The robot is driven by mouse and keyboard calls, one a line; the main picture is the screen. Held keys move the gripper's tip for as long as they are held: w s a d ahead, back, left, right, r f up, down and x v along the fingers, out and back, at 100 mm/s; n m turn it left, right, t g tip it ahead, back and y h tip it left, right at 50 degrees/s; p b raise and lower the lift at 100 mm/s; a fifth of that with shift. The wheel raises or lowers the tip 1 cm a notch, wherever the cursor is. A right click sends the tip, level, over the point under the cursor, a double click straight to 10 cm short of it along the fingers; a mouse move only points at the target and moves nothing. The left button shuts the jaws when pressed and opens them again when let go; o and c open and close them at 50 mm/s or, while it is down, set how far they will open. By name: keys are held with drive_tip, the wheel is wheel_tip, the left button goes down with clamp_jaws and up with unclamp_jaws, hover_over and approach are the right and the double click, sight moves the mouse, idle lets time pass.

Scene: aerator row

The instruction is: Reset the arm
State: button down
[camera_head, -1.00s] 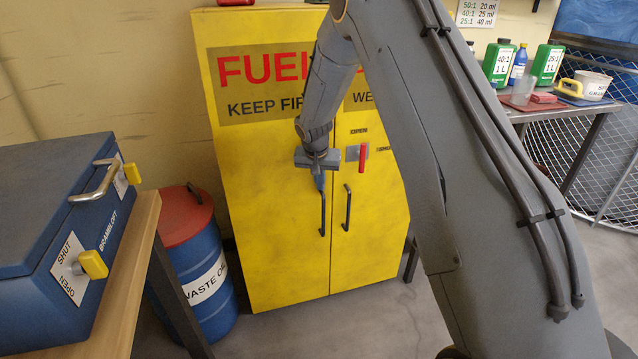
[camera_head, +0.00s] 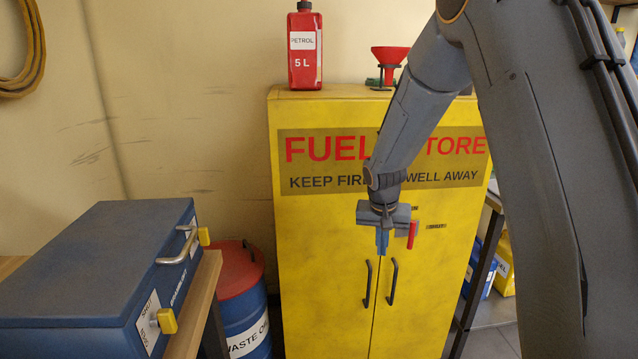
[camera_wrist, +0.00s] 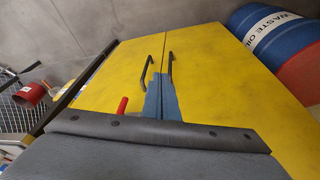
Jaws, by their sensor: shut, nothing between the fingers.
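My gripper (camera_head: 382,243) hangs in front of the yellow fuel store cabinet (camera_head: 320,235), pointing down, with its blue fingers together and nothing between them. In the wrist view my gripper (camera_wrist: 160,97) shows its fingers shut against the yellow doors. The cabinet's two black door handles (camera_head: 367,284) are below and beside the fingertips, apart from them as far as I can tell. The red latch lever (camera_head: 412,234) is just right of my gripper and also shows in the wrist view (camera_wrist: 122,106). Both cabinet doors look closed. My arm hides part of the cabinet's lettering.
A red petrol can (camera_head: 305,52) and a red funnel (camera_head: 389,57) stand on the cabinet. A blue waste oil drum (camera_head: 246,318) with a red lid is left of it. A blue chest (camera_head: 110,275) sits on a wooden bench (camera_head: 199,310) at the left. A hose hangs upper left.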

drive_tip(key=s+r+n+g, duration=0.1)
drive_tip(key=s+r, duration=0.1)
drive_tip(key=s, duration=1.3)
drive_tip(key=s+a+r+n+g+y, duration=0.1)
drive_tip(key=s+n, duration=0.1)
drive_tip(key=s, duration=1.4)
drive_tip(key=shift+s+a+r+n+g, duration=0.3)
drive_tip(key=shift+r, duration=0.1)
